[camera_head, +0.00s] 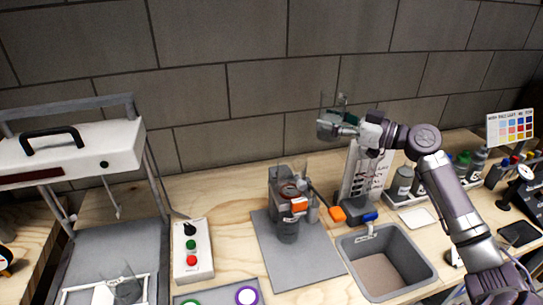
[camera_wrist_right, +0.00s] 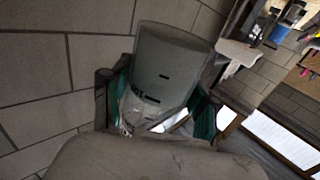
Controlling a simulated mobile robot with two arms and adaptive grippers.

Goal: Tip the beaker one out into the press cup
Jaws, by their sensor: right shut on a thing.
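My right gripper (camera_head: 340,118) is raised above the back of the bench, near the wall. It is shut on a clear glass beaker (camera_head: 327,122). In the right wrist view, the beaker (camera_wrist_right: 172,62) sits between the green-padded fingers (camera_wrist_right: 155,112); it has small dark marks, and its contents are not clear. How far it is tilted I cannot tell. My left gripper is not in view.
The device stands on a grey mat (camera_head: 305,262). A grey sink (camera_head: 390,268) is to its right and a button box (camera_head: 192,250) to its left. A white-topped frame (camera_head: 70,150) stands far left. Several bottles (camera_head: 403,182) stand behind my right arm.

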